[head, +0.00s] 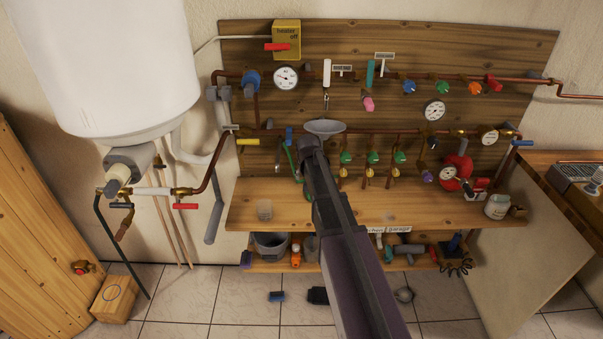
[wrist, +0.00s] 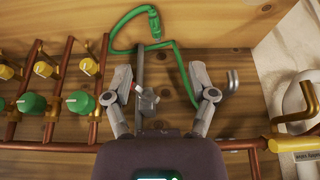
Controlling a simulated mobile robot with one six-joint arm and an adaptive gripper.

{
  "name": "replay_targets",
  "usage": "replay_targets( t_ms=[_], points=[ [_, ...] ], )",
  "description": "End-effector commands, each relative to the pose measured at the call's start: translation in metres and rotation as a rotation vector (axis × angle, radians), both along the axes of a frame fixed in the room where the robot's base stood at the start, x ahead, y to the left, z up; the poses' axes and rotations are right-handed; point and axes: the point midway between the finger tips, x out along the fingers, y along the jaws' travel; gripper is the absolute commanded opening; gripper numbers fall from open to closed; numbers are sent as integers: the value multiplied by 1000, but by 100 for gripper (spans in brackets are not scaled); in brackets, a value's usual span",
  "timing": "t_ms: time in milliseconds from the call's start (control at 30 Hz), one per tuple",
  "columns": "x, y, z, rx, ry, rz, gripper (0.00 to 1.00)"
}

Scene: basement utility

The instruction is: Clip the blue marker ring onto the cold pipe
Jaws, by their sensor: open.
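I cannot pick out the blue marker ring for certain. A small blue piece (head: 288,135) sits at the lower horizontal copper pipe (head: 385,131) on the wooden board. In the wrist view a copper pipe (wrist: 235,144) runs behind my gripper. I cannot tell which pipe is the cold one. My gripper (wrist: 160,72) is open, its two grey fingers spread apart in front of the board. A grey clamp-like fitting on a rod (wrist: 145,98) shows between the fingers, apparently behind them. In the head view my arm hides much of what is around the gripper.
Green knobs (wrist: 78,102) and yellow knobs (wrist: 89,66) are to the left in the wrist view. A green looped cord (wrist: 183,72) hangs close by the fingers. A yellow handle (wrist: 292,144) is at right. A wooden shelf (head: 400,205) lies below the pipes.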

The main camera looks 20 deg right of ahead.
Motion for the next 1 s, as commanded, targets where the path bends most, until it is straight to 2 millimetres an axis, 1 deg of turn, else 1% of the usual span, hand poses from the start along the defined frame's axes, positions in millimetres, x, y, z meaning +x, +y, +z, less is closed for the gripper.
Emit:
replay_targets(
  t_ms=[33,700,1000],
  points=[
    [-7,-3,-9,0,0,0,73],
    [-67,-35,-63,0,0,12,73],
    [-86,-45,-79,0,0,17,73]
  ],
)
